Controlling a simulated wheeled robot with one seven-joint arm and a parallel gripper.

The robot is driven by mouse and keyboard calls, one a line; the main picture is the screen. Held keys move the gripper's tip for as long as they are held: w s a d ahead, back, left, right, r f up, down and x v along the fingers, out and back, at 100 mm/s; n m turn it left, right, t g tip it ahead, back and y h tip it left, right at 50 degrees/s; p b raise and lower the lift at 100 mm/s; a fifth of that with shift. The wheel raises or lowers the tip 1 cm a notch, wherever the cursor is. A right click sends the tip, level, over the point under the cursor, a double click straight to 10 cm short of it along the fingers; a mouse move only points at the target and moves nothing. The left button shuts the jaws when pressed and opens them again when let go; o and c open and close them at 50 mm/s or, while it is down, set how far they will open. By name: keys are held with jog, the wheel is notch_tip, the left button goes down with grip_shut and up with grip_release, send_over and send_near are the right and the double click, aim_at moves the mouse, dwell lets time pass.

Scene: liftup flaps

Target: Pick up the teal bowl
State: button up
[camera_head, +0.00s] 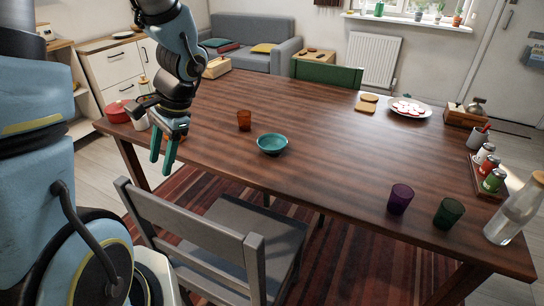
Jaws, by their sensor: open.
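The teal bowl (272,144) sits upright on the wooden table (315,118), near its front edge and left of the middle. It looks empty. My gripper (162,160) points downward with its two teal fingers apart and nothing between them. It is to the left of the bowl, by the table's left front corner, and not touching the bowl.
An orange cup (244,120) stands just left of the bowl. A purple cup (400,198) and a dark green cup (448,212) are at front right, with a glass bottle (516,212). A grey chair (210,235) stands before the table. The table's middle is clear.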

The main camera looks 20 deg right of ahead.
aim_at(272, 146)
jog(key=w+d+f+m+t+b, duration=0.1)
jog(key=d+f+m+t+b, duration=0.1)
jog(key=d+m, duration=0.3)
jog(key=w+d+f+m+t+b, duration=0.2)
jog(key=d+f+m+t, duration=0.2)
jog(key=d, duration=0.6)
jog(key=w+d+f+m+t+b, duration=0.2)
jog(key=d+f+m+t+b, duration=0.1)
jog(key=d+m, duration=0.3)
jog(key=shift+d+f+t, duration=0.25)
jog(key=shift+d+t, duration=0.25)
jog(key=shift+d, duration=0.2)
jog(key=d+m+h, duration=0.1)
jog(key=d, duration=0.1)
jog(key=s+d+m+t, duration=0.1)
jog(key=d, duration=0.2)
jog(key=d+f+m+t+h+b, duration=0.1)
jog(key=d+m, duration=0.1)
jog(key=d, duration=0.1)
jog(key=shift+s+d+h, duration=0.1)
jog(key=shift+s+h, duration=0.2)
jog(key=shift+s, duration=0.1)
jog(key=shift+w+d+f, duration=0.1)
jog(key=shift+w, duration=0.25)
jog(key=x, duration=0.4)
jog(key=shift+w+p, duration=0.15)
jog(key=shift+p, duration=0.25)
jog(key=shift+p+x, duration=0.8)
jog(key=shift+x, duration=2)
jog(key=shift+f, duration=0.1)
